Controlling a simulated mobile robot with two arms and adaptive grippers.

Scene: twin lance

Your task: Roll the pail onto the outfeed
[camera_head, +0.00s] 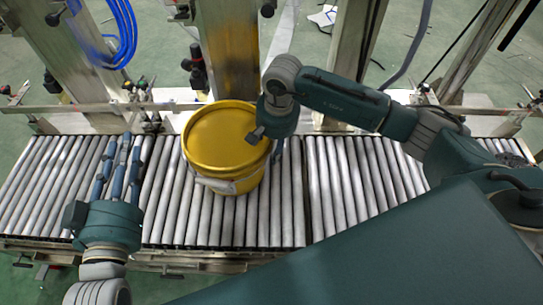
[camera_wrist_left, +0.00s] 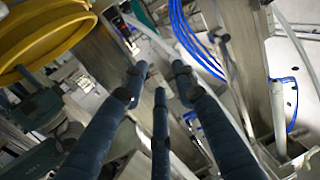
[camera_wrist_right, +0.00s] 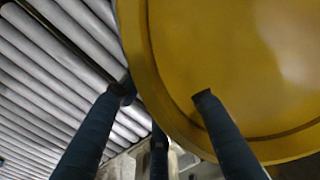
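The yellow pail (camera_head: 214,141), with its lid on, stands upright on the roller conveyor (camera_head: 230,225). Its pale handle (camera_head: 214,184) hangs at the front. My left gripper (camera_head: 124,148) is open and empty over the rollers, left of the pail and apart from it. The pail's edge shows at the upper left of the left wrist view (camera_wrist_left: 45,40). My right gripper (camera_head: 267,138) is at the pail's right side with its fingers spread. In the right wrist view, one finger overlaps the lid (camera_wrist_right: 245,70) and another the rollers; contact is unclear. I cannot tell which section is the outfeed.
A dark seam (camera_head: 305,190) divides the rollers right of the pail. Metal posts (camera_head: 228,50) and a rail stand behind the conveyor. Blue coiled hoses (camera_head: 122,32) hang at the back left. Rollers left of the pail and right of the seam hold no objects.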

